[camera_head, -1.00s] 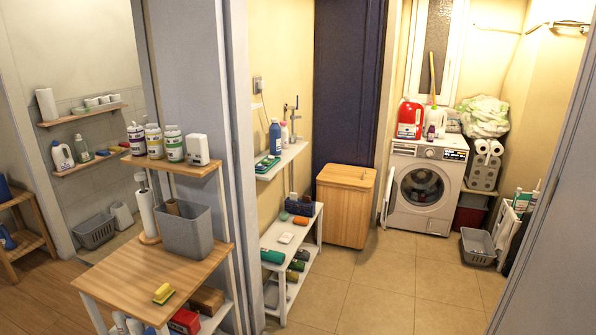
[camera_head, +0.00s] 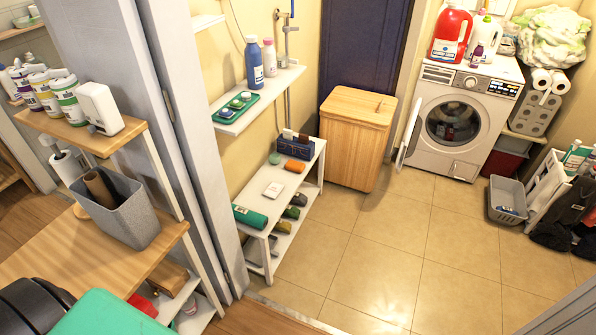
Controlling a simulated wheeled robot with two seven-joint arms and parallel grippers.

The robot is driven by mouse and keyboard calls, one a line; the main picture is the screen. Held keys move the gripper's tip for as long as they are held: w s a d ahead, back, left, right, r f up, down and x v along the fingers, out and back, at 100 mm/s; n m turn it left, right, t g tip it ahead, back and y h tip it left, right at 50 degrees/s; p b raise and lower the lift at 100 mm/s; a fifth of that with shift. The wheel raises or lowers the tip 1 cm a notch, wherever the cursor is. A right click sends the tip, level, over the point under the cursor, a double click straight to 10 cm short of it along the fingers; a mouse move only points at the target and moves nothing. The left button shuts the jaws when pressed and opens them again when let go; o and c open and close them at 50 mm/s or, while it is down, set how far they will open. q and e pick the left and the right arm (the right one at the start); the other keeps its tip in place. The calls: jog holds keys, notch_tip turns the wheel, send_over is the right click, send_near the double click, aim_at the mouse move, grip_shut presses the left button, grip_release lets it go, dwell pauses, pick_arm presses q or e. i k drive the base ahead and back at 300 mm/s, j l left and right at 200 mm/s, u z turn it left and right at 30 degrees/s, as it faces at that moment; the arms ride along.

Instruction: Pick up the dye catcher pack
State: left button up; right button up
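I cannot make out with certainty which item is the dye catcher pack; no label is readable. A small flat white pack (camera_head: 273,189) lies on the top of the low white shelf unit (camera_head: 292,208), between a green roll (camera_head: 250,217) and an orange roll (camera_head: 295,166). A dark blue box (camera_head: 296,146) stands at the back of the same top. Neither gripper shows. A black and green shape at the bottom left corner looks like part of my own arm.
The doorway opens to clear tiled floor (camera_head: 393,246). A wooden hamper (camera_head: 356,138), washing machine (camera_head: 456,115) and grey basket (camera_head: 507,200) stand beyond. The door frame (camera_head: 185,130) and wooden table (camera_head: 50,248) with a grey bin (camera_head: 118,212) crowd the left. A wall shelf (camera_head: 262,107) hangs above the low shelf.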

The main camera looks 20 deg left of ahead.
aim_at(274, 189)
jog(key=i+u, duration=0.15)
jog(key=i, duration=0.4)
jog(key=i+l+u, duration=0.1)
jog(key=i, duration=0.45)
jog(key=i+l+u, duration=0.15)
jog(key=i, duration=0.35)
jog(key=l, duration=0.1)
